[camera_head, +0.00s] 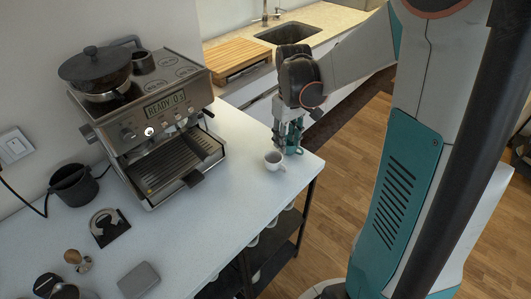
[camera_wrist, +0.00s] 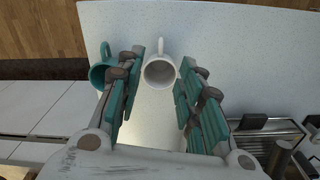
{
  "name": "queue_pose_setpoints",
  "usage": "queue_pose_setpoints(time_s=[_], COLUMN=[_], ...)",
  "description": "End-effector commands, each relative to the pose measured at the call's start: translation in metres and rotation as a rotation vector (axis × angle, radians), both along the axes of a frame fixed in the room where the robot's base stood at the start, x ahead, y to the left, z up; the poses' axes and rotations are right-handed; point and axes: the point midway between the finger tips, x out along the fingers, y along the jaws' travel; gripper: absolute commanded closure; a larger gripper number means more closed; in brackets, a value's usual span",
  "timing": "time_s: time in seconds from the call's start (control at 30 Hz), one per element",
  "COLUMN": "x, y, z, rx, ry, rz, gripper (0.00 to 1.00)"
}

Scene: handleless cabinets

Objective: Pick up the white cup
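The white cup (camera_head: 274,161) stands upright near the corner of the white counter. In the wrist view the white cup (camera_wrist: 159,73) appears between my fingertips, its handle pointing away at the top. My gripper (camera_head: 286,138) is open and points down just behind the cup; its teal-padded fingers (camera_wrist: 162,80) show a gap to the cup on both sides. I cannot tell how far the fingertips are above the counter. A teal cup (camera_head: 296,140) stands close behind my gripper; in the wrist view the teal cup (camera_wrist: 99,73) is partly hidden by the left finger.
A coffee machine (camera_head: 150,120) stands to the left, its drip tray (camera_wrist: 268,137) at the right of the wrist view. A dark pot (camera_head: 74,186) and small tools lie further left. The counter (camera_head: 215,220) in front of the cup is clear; its edge is close on the right.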

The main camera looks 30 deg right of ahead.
Motion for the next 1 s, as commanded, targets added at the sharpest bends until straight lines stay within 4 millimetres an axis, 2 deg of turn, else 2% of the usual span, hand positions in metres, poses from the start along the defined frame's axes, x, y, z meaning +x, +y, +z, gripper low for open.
queue_pose_setpoints(time_s=[0.33,0.73,1.0], x=[0.0,-0.003,-0.009], y=[0.0,0.001,0.001], z=[-0.064,-0.091,-0.129], rx=[-0.001,-0.001,-0.001], ry=[-0.001,-0.002,-0.002], rz=[0.0,0.0,0.0], gripper=[0.66,0.66,0.66])
